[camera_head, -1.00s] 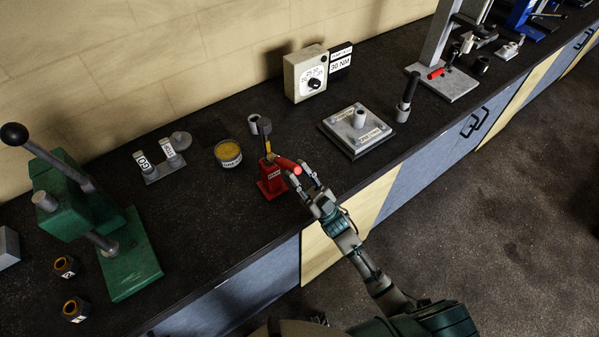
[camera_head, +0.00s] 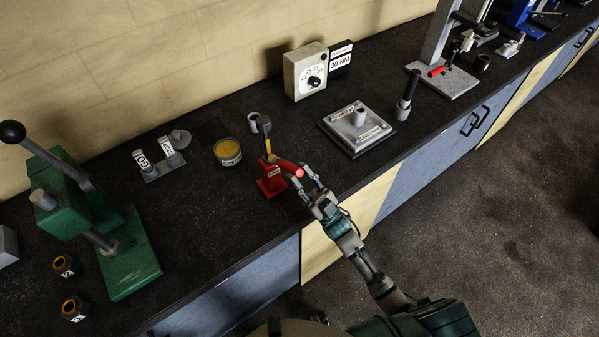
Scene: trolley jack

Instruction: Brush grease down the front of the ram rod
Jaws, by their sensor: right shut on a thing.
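A small red jack (camera_head: 271,187) stands on the dark bench, with an upright ram rod (camera_head: 265,126) that has a dark grey top. A yellow strip shows on the front of the rod. A thick red cylindrical handle (camera_head: 287,167), seemingly the brush's, slants from the rod down to the right. My right gripper (camera_head: 304,175) is shut on the handle's near end, at the bench's front side. Bristles cannot be made out against the rod. An open tin of yellow grease (camera_head: 228,152) stands left of the jack. My left gripper is not in view.
A grey cup (camera_head: 253,122) stands just behind the rod. A GO/STOP gauge block (camera_head: 163,164) and a green press (camera_head: 125,250) are at left. A dial box (camera_head: 306,73) and a square plate with a post (camera_head: 357,132) are at right. Bench in front of the tin is clear.

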